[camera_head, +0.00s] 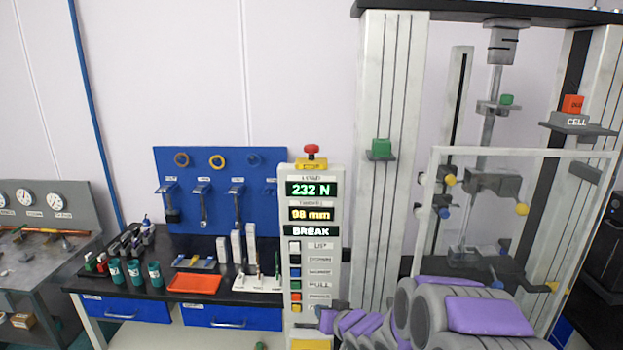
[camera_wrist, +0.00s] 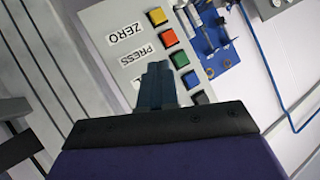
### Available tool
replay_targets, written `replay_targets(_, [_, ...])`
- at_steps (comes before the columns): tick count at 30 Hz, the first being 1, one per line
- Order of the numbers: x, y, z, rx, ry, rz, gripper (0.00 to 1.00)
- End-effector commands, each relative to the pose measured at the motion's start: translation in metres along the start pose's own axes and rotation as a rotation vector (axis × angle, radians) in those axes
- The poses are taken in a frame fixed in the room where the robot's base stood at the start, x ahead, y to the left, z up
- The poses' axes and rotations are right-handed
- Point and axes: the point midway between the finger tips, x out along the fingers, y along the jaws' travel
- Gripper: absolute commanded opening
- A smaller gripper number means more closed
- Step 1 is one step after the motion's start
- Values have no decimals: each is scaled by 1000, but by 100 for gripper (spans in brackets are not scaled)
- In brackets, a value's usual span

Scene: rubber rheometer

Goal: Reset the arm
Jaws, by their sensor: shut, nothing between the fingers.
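My arm, with purple covers and grey joints, rises from the bottom right of the head view. My gripper (camera_head: 332,308) is low beside the control panel (camera_head: 334,228), near its lowest buttons. In the wrist view my gripper (camera_wrist: 157,68) has its dark fingers together and empty, in front of the panel's button rows. Yellow, orange, green and blue buttons show past the fingers, with labels ZERO and PRESS; another label is partly hidden. I cannot tell whether the fingertips touch the panel. The displays read 232 N, what looks like 98 mm, and BREAK.
A tall test frame (camera_head: 391,90) with a clear guard (camera_head: 437,165) stands right of the panel, close to my arm. A red stop button (camera_head: 311,150) tops the panel. Left is a black bench (camera_head: 140,300) with cups, an orange tray (camera_head: 194,284) and a blue tool board (camera_head: 220,160).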

Motion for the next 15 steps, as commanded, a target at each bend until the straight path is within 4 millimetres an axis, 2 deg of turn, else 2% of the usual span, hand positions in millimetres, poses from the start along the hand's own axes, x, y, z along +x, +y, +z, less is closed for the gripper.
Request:
replay_targets(2, [-25, 13, -5, -33, -51, 99, 0])
replay_targets(8, [-97, 42, 8, -71, -231, 325, 0])
replay_targets(12, [-158, 50, 29, -64, -379, 445, 0])
replay_targets(15, [-203, 48, 46, -46, -489, 509, 0])
